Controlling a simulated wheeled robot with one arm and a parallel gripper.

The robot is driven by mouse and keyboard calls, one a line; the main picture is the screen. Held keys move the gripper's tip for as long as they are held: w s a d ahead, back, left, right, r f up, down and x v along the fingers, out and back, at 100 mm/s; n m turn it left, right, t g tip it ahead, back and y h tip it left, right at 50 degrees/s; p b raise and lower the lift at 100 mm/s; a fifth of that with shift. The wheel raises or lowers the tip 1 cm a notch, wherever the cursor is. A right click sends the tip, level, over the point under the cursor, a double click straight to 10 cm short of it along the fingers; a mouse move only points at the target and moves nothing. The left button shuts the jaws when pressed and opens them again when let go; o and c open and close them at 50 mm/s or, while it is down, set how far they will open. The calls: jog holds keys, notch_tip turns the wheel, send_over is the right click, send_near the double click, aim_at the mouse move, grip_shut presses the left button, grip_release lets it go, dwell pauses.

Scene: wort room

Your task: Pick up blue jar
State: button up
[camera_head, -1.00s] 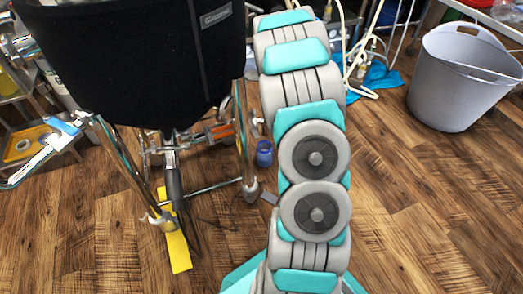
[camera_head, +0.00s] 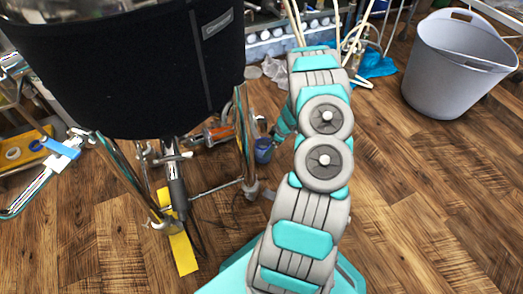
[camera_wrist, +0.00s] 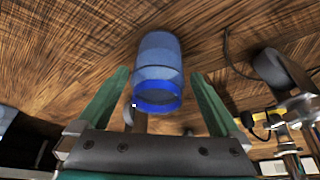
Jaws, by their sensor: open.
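The blue jar (camera_head: 263,151) stands on the wooden floor by the metal leg of the big black-jacketed kettle. In the wrist view the jar (camera_wrist: 158,60) is translucent blue with a brighter blue band at the end nearer me. My gripper (camera_wrist: 160,78) is open, with one green finger on each side of the jar. Gaps show between the jar and both fingers, so the jar is not clamped. In the head view the end of my arm is just right of the jar, and my fingers are mostly hidden behind my arm.
The black-jacketed kettle (camera_head: 125,75) stands on metal legs left of the jar, with a valve and pipes (camera_head: 215,134) close by. A yellow strip (camera_head: 182,252) lies below it. A grey tub (camera_head: 455,65) stands far right. The floor (camera_head: 430,200) on the right is clear.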

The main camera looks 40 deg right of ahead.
jog(key=x, duration=0.6)
jog(key=shift+s, duration=0.1)
jog(key=shift+w+f, duration=0.25)
jog(key=shift+f, duration=0.15)
jog(key=c, duration=1.4)
jog(key=shift+s, duration=0.1)
